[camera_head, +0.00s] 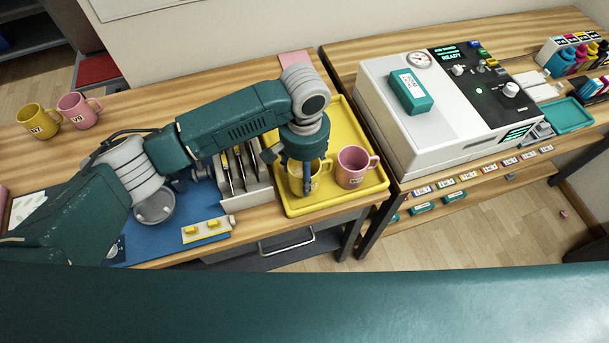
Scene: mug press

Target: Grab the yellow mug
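A yellow mug (316,182) stands on the yellow tray (290,208), with its handle to the right. My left gripper (305,183) points down over this mug and covers much of it. A finger overlaps the mug in the picture, but I cannot tell whether it is inside or in front, or whether the fingers grip the wall. A second yellow mug (37,122) stands at the far left of the table, beside a pink mug (77,111). My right gripper is not in view.
A pink mug (353,167) stands on the tray just right of the yellow one. A rack (258,183) with upright tools is left of the tray, near a blue mat (165,243). A white press machine (437,118) stands on the right table.

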